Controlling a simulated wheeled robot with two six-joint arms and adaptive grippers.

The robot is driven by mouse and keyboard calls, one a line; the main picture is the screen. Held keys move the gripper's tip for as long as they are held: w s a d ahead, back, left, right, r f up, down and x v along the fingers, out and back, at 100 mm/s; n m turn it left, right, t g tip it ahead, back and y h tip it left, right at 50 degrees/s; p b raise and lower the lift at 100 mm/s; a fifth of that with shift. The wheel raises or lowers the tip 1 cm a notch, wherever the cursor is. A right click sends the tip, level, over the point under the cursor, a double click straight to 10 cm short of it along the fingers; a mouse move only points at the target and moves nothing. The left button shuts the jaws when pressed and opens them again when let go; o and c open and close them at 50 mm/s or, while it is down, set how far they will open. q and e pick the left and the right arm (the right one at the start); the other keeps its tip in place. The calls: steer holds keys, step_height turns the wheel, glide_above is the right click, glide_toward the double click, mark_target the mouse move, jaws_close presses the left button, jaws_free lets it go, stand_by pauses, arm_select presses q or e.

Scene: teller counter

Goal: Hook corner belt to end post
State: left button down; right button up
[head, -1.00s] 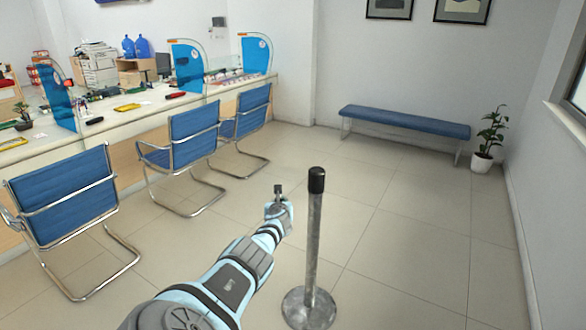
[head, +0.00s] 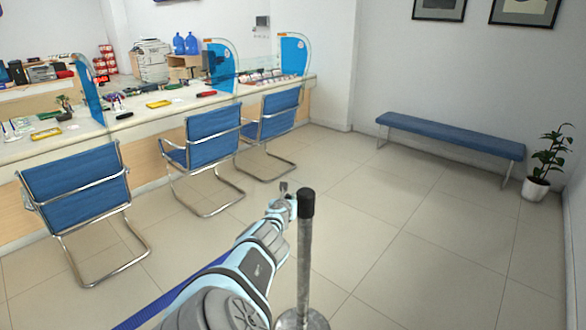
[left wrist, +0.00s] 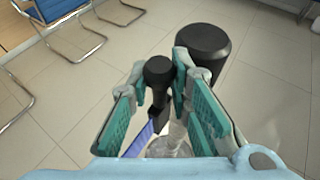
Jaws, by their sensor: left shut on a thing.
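The end post (head: 304,260) is a grey metal pole with a black top, upright on a round base, just right of my left forearm in the head view. Its black top (left wrist: 203,45) also shows in the left wrist view, just beyond the right finger. My left gripper (head: 284,194) is beside the post top, slightly left of it. In the left wrist view its teal-padded fingers (left wrist: 158,95) are shut on the black belt end with a round knob (left wrist: 158,70). The blue belt (head: 172,302) trails from under my arm toward the lower left. Any contact with the post is unclear.
Blue chairs (head: 212,140) stand along the teller counter (head: 150,128) at left. A blue bench (head: 450,135) and a potted plant (head: 537,188) are by the far and right walls. The tiled floor between the post and bench is clear.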

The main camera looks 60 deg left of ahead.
arm_select(q)
steer(key=shift+d, duration=0.1)
steer(key=c, duration=1.7)
jaws_free()
steer(key=shift+w, duration=0.1)
steer(key=shift+o, duration=0.2)
